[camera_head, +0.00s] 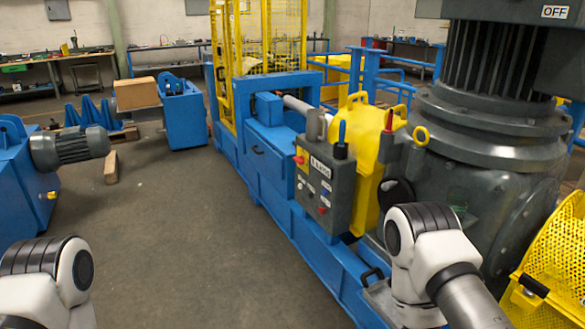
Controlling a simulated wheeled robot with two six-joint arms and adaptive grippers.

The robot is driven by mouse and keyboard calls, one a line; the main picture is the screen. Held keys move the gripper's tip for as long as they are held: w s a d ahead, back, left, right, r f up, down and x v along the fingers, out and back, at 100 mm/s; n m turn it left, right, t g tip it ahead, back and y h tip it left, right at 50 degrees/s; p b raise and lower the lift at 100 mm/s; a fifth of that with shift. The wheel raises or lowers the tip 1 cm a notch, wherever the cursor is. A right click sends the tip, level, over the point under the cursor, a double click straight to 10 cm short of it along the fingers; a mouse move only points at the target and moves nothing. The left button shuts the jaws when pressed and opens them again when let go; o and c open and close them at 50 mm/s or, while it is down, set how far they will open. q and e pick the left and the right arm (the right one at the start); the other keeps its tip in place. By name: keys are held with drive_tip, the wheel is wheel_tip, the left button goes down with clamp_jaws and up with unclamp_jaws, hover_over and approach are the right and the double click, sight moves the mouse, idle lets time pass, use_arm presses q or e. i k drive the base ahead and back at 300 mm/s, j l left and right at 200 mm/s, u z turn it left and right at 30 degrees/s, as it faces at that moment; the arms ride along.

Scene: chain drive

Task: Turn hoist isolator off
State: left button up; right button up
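A grey control box (325,188) stands on the blue machine frame in the middle. It carries a white label too small to read surely, a red-and-yellow control (299,159) and several small buttons. A blue-handled lever (341,134) stands upright at its top, and a red-handled lever (389,122) stands to its right. An "OFF" sign (555,12) is on a dark housing at the top right. I cannot tell which part is the hoist isolator. Only links of my two arms show, at the bottom left and bottom right; both grippers are out of view.
A large grey motor and gearbox (490,140) stands right of the control box, with a yellow mesh guard (557,245) at the right edge. A yellow cage (270,35) stands behind. A blue machine (20,180) is at left. The floor (200,230) between is clear.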

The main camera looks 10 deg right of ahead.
sight(301, 160)
drive_tip(key=i+z, duration=0.2)
drive_tip(key=i, duration=0.15)
drive_tip(key=i+j+z, duration=0.35)
drive_tip(key=z, duration=0.3)
drive_tip(key=i+j+z, duration=0.25)
drive_tip(key=z, duration=0.2)
